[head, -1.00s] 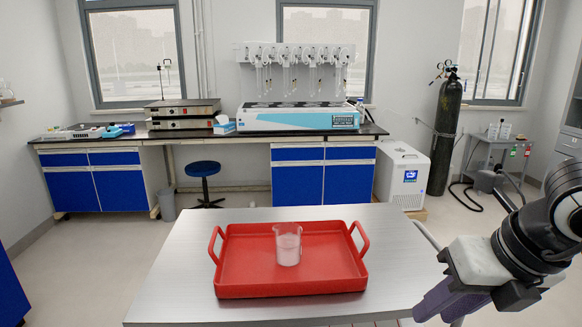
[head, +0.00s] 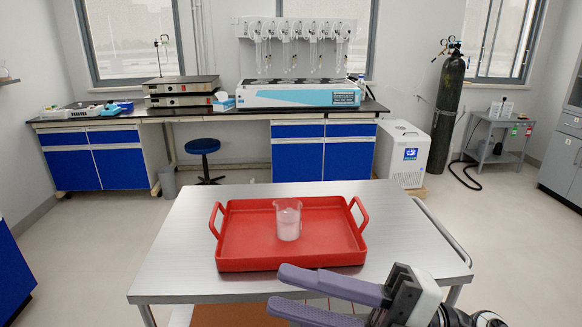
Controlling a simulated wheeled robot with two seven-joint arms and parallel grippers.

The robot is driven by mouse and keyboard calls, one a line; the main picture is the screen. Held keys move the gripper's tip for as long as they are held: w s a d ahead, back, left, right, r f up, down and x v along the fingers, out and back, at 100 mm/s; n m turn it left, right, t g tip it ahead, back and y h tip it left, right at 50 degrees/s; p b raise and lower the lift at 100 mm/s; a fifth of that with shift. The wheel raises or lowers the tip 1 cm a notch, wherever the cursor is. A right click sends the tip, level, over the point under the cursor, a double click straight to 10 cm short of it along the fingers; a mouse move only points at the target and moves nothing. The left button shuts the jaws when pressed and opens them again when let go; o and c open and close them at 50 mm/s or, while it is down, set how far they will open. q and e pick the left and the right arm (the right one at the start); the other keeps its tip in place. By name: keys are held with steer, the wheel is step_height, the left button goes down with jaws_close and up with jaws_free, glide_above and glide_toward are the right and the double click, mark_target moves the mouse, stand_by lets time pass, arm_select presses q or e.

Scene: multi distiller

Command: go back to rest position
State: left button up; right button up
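A clear glass beaker (head: 288,222) with pale content stands upright on the red tray (head: 250,262), a little right of the tray's middle. The tray has two raised side handles and rests on a metal cart (head: 180,270). My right gripper (head: 280,290) is at the bottom, in front of the cart's near edge in the picture. Its two purple-grey fingers point left, apart from each other, with nothing between them. It is clear of the tray and beaker. My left gripper is not in view.
The cart's handle rail (head: 440,230) runs along its right side. A bench (head: 200,113) at the back carries a white and blue distiller (head: 298,97) and hot plates. A gas cylinder (head: 446,110) stands at the back right. The cart top around the tray is bare.

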steer(key=w+d+f+m+t+h, duration=0.4)
steer(key=d+f+m+t+h, duration=0.35)
steer(key=m, duration=0.45)
steer(key=w+d+f+m+t+h, duration=0.4)
steer(key=f+m+t+h, duration=0.3)
steer(key=f+m, duration=0.4)
steer(key=s+d+f+m+g+h, duration=0.2)
steer(key=s+f+m+g, duration=0.1)
steer(key=s+f, duration=0.6)
steer(key=s+d+f+m+g+h, duration=0.2)
steer(key=s+f, duration=0.6)
steer(key=f, duration=0.9)
steer(key=m+g, duration=0.2)
steer(key=g, duration=0.1)
steer(key=shift+s+d+f, duration=0.15)
steer(key=shift+s+f, duration=0.05)
steer(key=shift+s, duration=0.2)
steer(key=shift+g, duration=0.25)
